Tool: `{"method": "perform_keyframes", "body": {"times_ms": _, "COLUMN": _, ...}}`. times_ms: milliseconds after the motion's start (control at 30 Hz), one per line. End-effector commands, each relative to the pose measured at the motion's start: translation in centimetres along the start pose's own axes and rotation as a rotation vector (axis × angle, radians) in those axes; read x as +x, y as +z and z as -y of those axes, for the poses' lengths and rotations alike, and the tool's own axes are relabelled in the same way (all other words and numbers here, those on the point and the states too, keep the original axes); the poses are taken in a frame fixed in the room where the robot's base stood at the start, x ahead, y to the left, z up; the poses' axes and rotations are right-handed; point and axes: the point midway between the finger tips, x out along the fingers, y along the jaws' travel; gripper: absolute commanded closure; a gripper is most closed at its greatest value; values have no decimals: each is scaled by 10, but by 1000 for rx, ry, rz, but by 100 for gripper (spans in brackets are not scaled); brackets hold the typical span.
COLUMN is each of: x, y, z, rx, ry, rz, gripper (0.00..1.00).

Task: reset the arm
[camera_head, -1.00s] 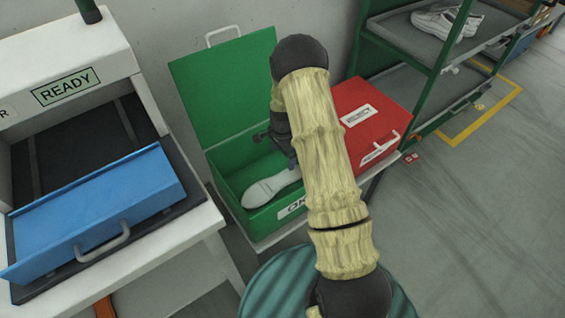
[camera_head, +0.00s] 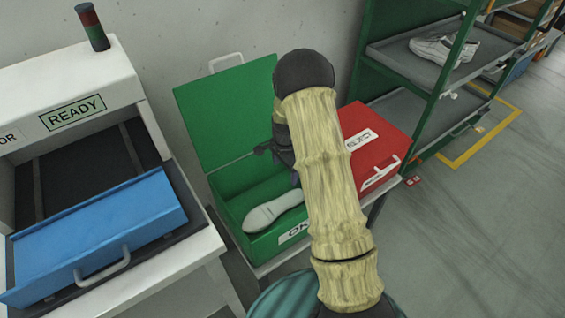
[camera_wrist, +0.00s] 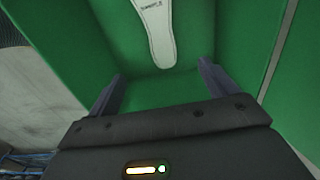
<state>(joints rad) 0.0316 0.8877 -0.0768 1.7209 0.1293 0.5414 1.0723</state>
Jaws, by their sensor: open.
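My arm reaches over the green box in the head view. My gripper (camera_wrist: 158,88) shows in the wrist view with its two fingers spread apart and nothing between them. It is above the open green box (camera_head: 265,246), whose lid stands raised at the back. A white insole (camera_head: 272,211) lies inside the box, and it also shows in the wrist view (camera_wrist: 158,28) beyond the fingertips.
A closed red box (camera_head: 378,145) stands right of the green box. A machine with a READY sign (camera_head: 72,112) and a blue tray with a handle (camera_head: 95,235) is at left. A green rack (camera_head: 400,60) holds a white shoe (camera_head: 445,48) at the upper right.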

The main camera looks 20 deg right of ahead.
Motion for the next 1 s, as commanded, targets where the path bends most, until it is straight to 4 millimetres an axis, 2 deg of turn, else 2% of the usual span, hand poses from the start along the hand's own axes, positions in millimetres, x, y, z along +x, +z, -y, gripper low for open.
{"method": "perform_keyframes", "body": {"times_ms": 267, "x": -3, "y": 3, "z": 0, "rx": -15, "ry": -3, "rz": -1, "gripper": 15}}
{"method": "perform_keyframes", "body": {"times_ms": 367, "x": -16, "y": 6, "z": -5, "rx": -59, "ry": -13, "rz": -4, "gripper": 15}}
{"method": "perform_keyframes", "body": {"times_ms": 467, "x": -38, "y": 12, "z": -15, "rx": -148, "ry": -30, "rz": -12, "gripper": 15}}
{"method": "perform_keyframes", "body": {"times_ms": 700, "x": -102, "y": 39, "z": -58, "rx": -463, "ry": -79, "rz": -48, "gripper": 15}}
{"method": "perform_keyframes", "body": {"times_ms": 1000, "x": -159, "y": 76, "z": -128, "rx": -869, "ry": -125, "rz": -118, "gripper": 15}}
